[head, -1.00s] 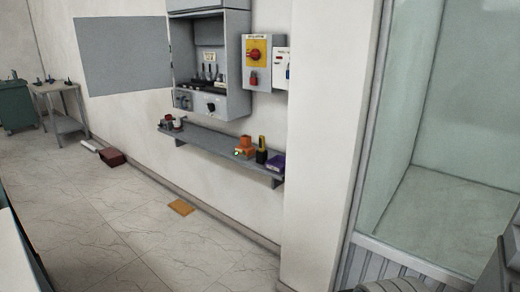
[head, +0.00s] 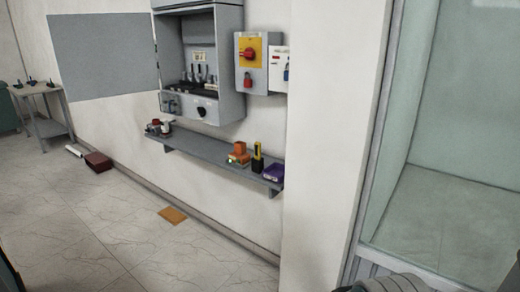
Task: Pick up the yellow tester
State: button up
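A small upright yellow and black device (head: 257,158), which looks like the yellow tester, stands on the grey wall shelf (head: 205,152) near its right end. It stands between an orange item (head: 238,153) on its left and a purple box (head: 274,173) on its right. A grey rounded part at the bottom right edge seems to be mine. My gripper's fingers do not show.
Above the shelf hang an open grey electrical cabinet (head: 213,60) and a yellow switch box (head: 251,62). A wall column (head: 330,120) juts out right of the shelf.

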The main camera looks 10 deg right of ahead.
aim_at(257, 145)
jog(key=i+j+z, duration=0.35)
jog(key=i+j, duration=0.2)
jog(key=i, duration=0.2)
jog(key=i+j+z, duration=0.35)
jog(key=i+j, duration=0.35)
jog(key=i+j+z, duration=0.15)
jog(key=j, duration=0.35)
jog(key=i+j+z, duration=0.2)
jog(key=j, duration=0.35)
jog(key=j+z, duration=0.15)
jog(key=j, duration=0.35)
jog(key=i+j+z, duration=0.2)
jog(key=j, duration=0.35)
jog(key=k+j, duration=0.15)
jog(key=j, duration=0.2)
jog(key=k+j+z, duration=0.1)
jog(key=j, duration=0.25)
